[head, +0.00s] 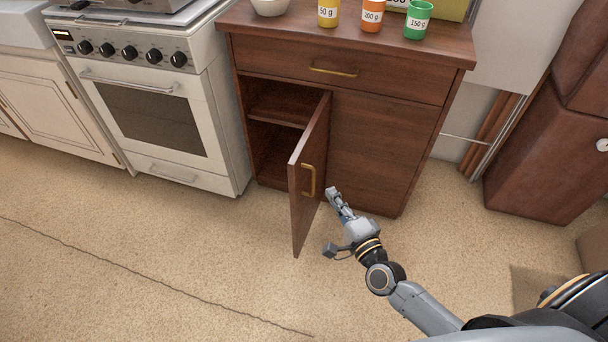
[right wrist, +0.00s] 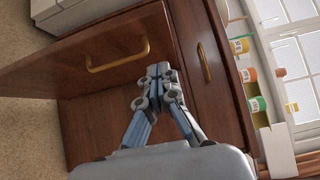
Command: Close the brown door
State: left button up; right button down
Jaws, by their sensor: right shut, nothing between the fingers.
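The brown door (head: 308,180) of the wooden dresser stands open, swung out toward me, with a brass handle (head: 308,181) on its right-hand face. The dresser's left compartment (head: 278,130) shows behind it with a shelf. My right gripper (head: 332,191) is to the right of the door, near its handle side, in front of the dresser's closed right panel. In the right wrist view the gripper's fingertips (right wrist: 158,75) are together and empty, with the door (right wrist: 100,55) and its handle (right wrist: 118,56) beyond them at upper left. I cannot tell whether they touch anything. My left gripper is not in view.
A white oven (head: 150,110) stands left of the dresser. On the dresser top (head: 300,18) are a white bowl (head: 270,6) and yellow, orange and green jars (head: 418,20). A brown cabinet (head: 540,150) stands at the right. The floor in front of the door is clear.

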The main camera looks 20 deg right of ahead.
send_near(299, 162)
jog(key=w+d, duration=0.3)
jog(key=w, duration=0.1)
jog(key=a, duration=0.1)
jog(key=w+a, duration=0.1)
jog(key=shift+w+a+f, duration=0.15)
jog(key=shift+a+f, duration=0.05)
jog(key=shift+a, duration=0.1)
jog(key=shift+w+a, duration=0.35)
jog(key=shift+a, duration=0.15)
